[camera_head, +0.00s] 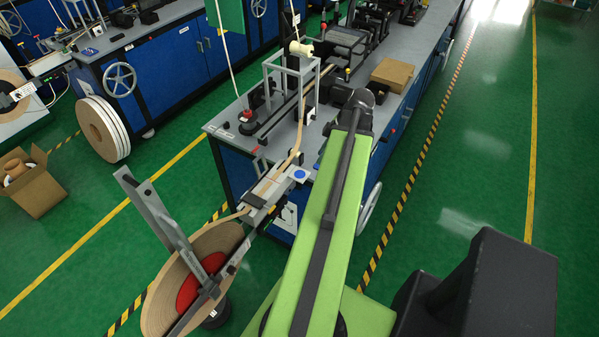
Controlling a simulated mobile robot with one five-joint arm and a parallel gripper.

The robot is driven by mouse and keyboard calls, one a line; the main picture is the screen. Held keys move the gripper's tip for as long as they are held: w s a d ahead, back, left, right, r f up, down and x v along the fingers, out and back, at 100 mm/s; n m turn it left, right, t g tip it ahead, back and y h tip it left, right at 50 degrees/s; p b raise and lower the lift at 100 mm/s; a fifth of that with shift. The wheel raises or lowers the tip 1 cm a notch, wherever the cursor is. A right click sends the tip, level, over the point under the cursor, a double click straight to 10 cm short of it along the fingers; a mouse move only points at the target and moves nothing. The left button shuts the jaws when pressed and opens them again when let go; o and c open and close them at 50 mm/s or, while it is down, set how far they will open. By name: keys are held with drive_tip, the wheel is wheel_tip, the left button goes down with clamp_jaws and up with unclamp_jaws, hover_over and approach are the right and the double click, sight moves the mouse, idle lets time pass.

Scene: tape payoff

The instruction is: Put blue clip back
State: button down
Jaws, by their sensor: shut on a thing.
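A round blue spot (300,174) shows on a small white plate beside the tape guide, at the near corner of the bench. I cannot tell whether this spot is the blue clip or a mark, and no other clear clip shows. The tape guide (268,190) carries tan tape from the large reel (160,300) with a red hub at the lower left up to the bench. My green arm reaches from the bottom up to a black joint over the bench edge. My gripper is not visible; the arm hides what lies behind it.
The grey-topped bench (232,122) holds a metal frame (290,85), machinery and a cardboard box (391,74). A handwheel (370,208) sticks out from its right side. Green floor is open to the right, beyond a striped line. An open carton (38,195) stands far left.

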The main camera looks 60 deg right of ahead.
drive_tip(key=w+f+b, duration=0.1)
drive_tip(key=w, duration=0.1)
drive_tip(key=w+a+f+b, duration=0.1)
drive_tip(key=w+f, duration=0.1)
drive_tip(key=w, duration=0.1)
drive_tip(key=w+f+b, duration=0.1)
drive_tip(key=w+f, duration=0.1)
drive_tip(key=shift+w+a+b, duration=0.3)
drive_tip(key=shift+a+b, duration=0.05)
drive_tip(key=shift+a, duration=0.05)
drive_tip(key=shift+w, duration=0.25)
wheel_tip(320, 180, down, 4)
drive_tip(key=b, duration=0.4)
drive_tip(key=shift+f, duration=0.25)
drive_tip(key=shift+r, duration=0.25)
drive_tip(key=shift+f, duration=0.2)
drive_tip(key=c, duration=1.1)
unclamp_jaws()
drive_tip(key=shift+c, duration=0.2)
